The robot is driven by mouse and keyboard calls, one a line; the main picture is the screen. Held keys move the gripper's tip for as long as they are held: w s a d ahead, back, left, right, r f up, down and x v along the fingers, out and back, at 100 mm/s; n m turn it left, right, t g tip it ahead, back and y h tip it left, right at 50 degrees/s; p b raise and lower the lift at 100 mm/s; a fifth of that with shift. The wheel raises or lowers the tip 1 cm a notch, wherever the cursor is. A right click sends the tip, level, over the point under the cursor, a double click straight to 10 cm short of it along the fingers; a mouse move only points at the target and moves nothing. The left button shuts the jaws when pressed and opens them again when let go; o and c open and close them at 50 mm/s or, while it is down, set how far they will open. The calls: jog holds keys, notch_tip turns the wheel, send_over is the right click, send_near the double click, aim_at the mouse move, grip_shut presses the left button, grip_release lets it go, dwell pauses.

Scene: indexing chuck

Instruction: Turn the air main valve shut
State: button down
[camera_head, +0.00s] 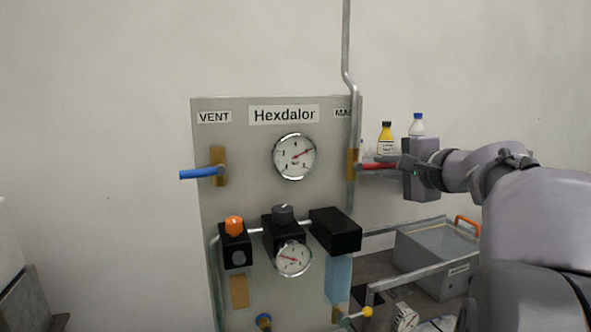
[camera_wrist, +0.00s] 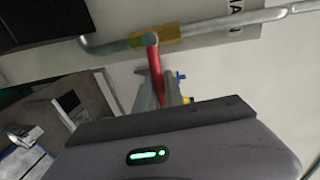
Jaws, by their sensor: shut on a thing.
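The air main valve's red handle (camera_head: 378,165) sticks out level to the right from its brass body (camera_head: 352,163) on the pipe, below the partly hidden MAIN label (camera_head: 343,113). In the wrist view the red handle (camera_wrist: 153,70) runs from the brass body (camera_wrist: 170,36) down to my gripper. My gripper (camera_head: 402,166) is shut on the red handle near its outer end. In the wrist view the gripper body hides the handle's lower end.
The grey panel (camera_head: 240,135) also bears a blue VENT handle (camera_head: 197,174), gauges (camera_head: 294,157), an orange knob (camera_head: 234,225) and black blocks (camera_head: 336,231). Two bottles (camera_head: 386,140) stand behind my gripper. A grey box (camera_head: 436,255) with an orange handle sits lower right.

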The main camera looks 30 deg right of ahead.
jog(key=shift+r, duration=0.1)
dwell(0.3)
jog(key=c, duration=1.4)
grip_release()
jog(key=shift+c, duration=0.2)
jog(key=p+v, duration=0.2)
jog(key=v, duration=1.5)
jog(key=shift+s, duration=0.2)
